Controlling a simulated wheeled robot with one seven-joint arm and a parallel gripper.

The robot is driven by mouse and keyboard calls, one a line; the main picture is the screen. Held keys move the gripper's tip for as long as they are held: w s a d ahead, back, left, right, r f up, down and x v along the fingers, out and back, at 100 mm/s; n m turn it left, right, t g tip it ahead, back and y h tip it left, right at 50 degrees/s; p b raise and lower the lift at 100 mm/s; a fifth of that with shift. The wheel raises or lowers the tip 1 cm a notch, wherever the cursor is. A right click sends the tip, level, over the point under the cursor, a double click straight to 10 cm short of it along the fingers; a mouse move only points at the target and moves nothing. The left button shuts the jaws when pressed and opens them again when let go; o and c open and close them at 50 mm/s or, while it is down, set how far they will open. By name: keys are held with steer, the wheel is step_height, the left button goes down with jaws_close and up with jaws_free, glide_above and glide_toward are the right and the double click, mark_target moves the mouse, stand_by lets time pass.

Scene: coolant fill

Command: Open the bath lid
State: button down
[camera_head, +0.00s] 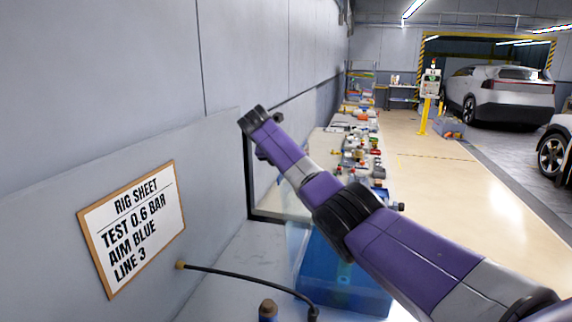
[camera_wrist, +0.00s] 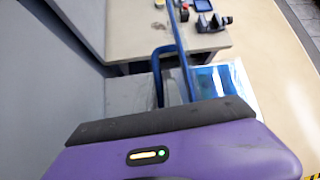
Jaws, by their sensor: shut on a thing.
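The bath is a blue tank (camera_head: 345,285) at the bottom middle of the head view, partly behind my purple arm. Its glossy blue corner (camera_wrist: 226,80) shows at the right in the wrist view. A thin blue bar with a bent blue loop (camera_wrist: 156,70) stands up ahead of my gripper (camera_wrist: 177,88); it looks like the bath lid's edge and handle. My gripper is shut on this blue part, but the grip itself is mostly hidden by the purple gripper body. In the head view I cannot make out the fingertips or the lid clearly.
A grey wall with a rig sheet sign (camera_head: 133,228) is close on the left. A black hose (camera_head: 250,275) curves from the wall over the bench. A bench with many small parts (camera_head: 360,150) runs back beyond. Open floor (camera_head: 450,200) lies to the right.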

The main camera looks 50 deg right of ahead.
steer(key=shift+s+f, duration=0.1)
steer(key=shift+f, duration=0.2)
steer(key=c, duration=1.8)
jaws_free()
steer(key=shift+o, duration=0.2)
steer(key=shift+r, duration=0.1)
steer(key=shift+r, duration=0.1)
steer(key=shift+a+r, duration=0.15)
steer(key=shift+a, duration=0.05)
steer(key=b+v, duration=0.2)
steer(key=v, duration=0.5)
steer(key=shift+a+r, duration=0.1)
